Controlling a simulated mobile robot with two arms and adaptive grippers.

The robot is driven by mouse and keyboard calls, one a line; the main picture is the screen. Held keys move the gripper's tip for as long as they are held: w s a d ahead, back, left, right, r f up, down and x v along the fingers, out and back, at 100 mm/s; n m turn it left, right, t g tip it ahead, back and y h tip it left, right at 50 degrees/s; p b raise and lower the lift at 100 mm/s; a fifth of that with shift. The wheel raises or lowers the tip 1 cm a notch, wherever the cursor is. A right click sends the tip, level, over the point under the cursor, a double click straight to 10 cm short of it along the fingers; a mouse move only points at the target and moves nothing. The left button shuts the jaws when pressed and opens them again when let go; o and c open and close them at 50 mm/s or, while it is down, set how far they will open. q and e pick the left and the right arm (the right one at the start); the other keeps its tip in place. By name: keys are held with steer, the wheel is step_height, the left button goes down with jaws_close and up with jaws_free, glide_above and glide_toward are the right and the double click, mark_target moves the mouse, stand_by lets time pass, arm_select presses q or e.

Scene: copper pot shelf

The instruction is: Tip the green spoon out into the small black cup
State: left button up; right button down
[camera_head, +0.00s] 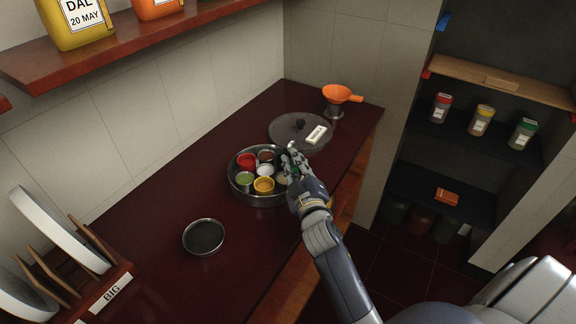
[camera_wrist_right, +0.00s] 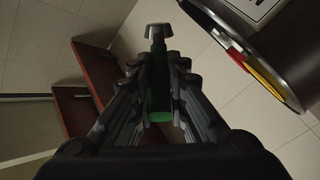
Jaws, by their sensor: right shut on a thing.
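My right gripper (camera_head: 285,160) is over the right side of a round steel tray (camera_head: 234,190) of small cups. In the right wrist view it (camera_wrist_right: 160,85) is shut on the green handle of the spoon (camera_wrist_right: 159,85), whose pale metal head (camera_wrist_right: 158,30) points away from the gripper. The tray's cups hold red (camera_head: 246,161), brown (camera_head: 266,156), white (camera_head: 265,171), green (camera_head: 245,179) and yellow (camera_head: 264,185) contents. The gripper hides part of the tray. I cannot pick out the small black cup with certainty. My left gripper is not in view.
A flat dark lid (camera_head: 287,131) with a white label lies behind the tray. An orange funnel (camera_head: 338,94) stands farther back. A shallow dark dish (camera_head: 204,237) is in front. A plate rack (camera_head: 100,297) is at lower left. The counter between is clear.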

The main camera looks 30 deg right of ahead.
steer(key=s+d+r+m+p, duration=0.1)
steer(key=d+r+m+p, duration=0.3)
steer(key=m, duration=0.4)
steer(key=shift+s+d+m+p, duration=0.25)
steer(key=shift+d+p, duration=0.3)
steer(key=shift+p, duration=0.55)
step_height(320, 180, up, 6)
steer(key=p, duration=0.6)
